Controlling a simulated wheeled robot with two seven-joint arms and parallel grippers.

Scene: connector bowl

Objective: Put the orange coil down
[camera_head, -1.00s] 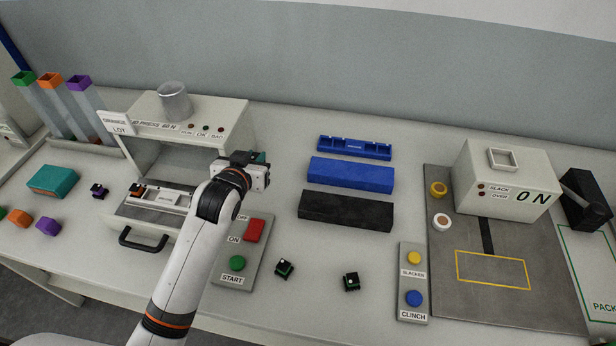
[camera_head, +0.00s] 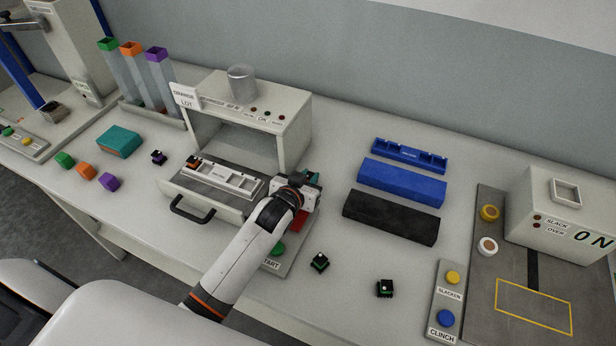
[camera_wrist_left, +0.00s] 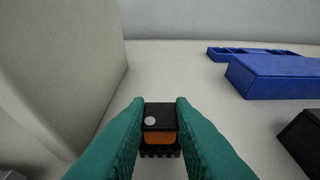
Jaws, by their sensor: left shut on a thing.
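My left gripper (camera_head: 314,178) is shut on the orange coil, just right of the press housing. In the left wrist view its teal fingers (camera_wrist_left: 160,125) grip the orange coil (camera_wrist_left: 160,138), a small block with a black top, a pale round dot and an orange side. The block looks upright, with bench surface around it; whether it touches the bench cannot be told. In the head view the wrist and fingers hide it. My right gripper is out of view.
The press (camera_head: 298,110) has its drawer out, holding a light fixture (camera_head: 235,182). A blue tray (camera_head: 410,155), a blue block (camera_head: 400,182) and a black block (camera_head: 390,217) lie to the right. Two small black-green parts (camera_head: 320,262) (camera_head: 384,288) lie in front. Bench between press and blocks is clear.

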